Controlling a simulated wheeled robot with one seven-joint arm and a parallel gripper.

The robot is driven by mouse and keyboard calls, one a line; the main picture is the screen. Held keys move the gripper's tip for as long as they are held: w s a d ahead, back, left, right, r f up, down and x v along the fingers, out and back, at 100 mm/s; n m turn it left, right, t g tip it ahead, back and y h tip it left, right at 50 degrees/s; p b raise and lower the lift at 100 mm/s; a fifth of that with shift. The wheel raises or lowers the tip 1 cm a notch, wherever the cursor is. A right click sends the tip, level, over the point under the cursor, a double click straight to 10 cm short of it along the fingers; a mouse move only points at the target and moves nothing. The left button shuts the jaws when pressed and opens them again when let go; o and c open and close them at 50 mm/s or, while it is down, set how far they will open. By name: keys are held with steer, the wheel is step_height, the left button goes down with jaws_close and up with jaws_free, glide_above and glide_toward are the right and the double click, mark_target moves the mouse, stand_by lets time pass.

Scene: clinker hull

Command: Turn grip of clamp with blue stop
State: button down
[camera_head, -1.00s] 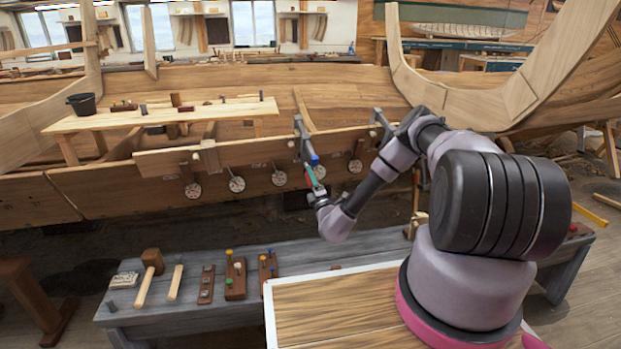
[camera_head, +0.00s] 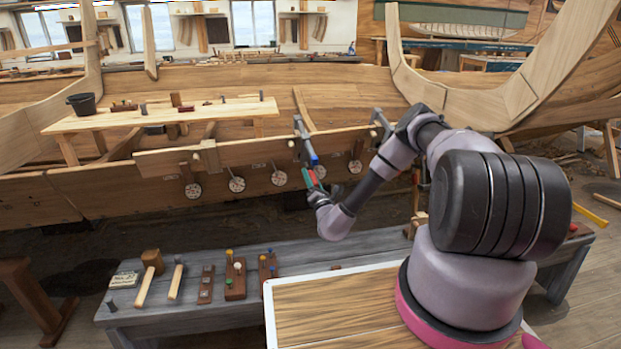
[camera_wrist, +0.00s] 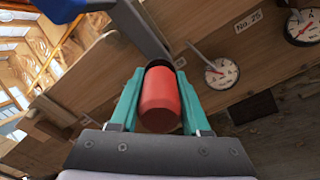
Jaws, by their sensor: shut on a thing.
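The clamp (camera_head: 304,140) hangs on the hull plank, with a blue stop (camera_head: 315,160) near its lower end. In the wrist view the blue stop (camera_wrist: 62,8) shows at the top left, and the clamp's dark bar (camera_wrist: 138,30) runs down toward my fingers. The clamp's red grip (camera_wrist: 160,98) sits between my two green fingers. My gripper (camera_head: 311,178) is shut on this red grip, just below the blue stop. The fingers lie along both sides of the grip, and its far end is partly hidden.
Another clamp (camera_head: 381,122) hangs to the right, close to my arm. Several round dials (camera_head: 237,184) hang along the plank; one dial (camera_wrist: 221,73) is near my gripper in the wrist view. A grey bench (camera_head: 200,308) with mallets and peg blocks stands below.

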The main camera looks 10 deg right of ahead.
steer(key=shift+f, duration=0.1)
stand_by(0.4)
steer(key=shift+c, duration=1.8)
jaws_free()
steer(key=v, duration=1.1)
steer(key=shift+w, duration=0.1)
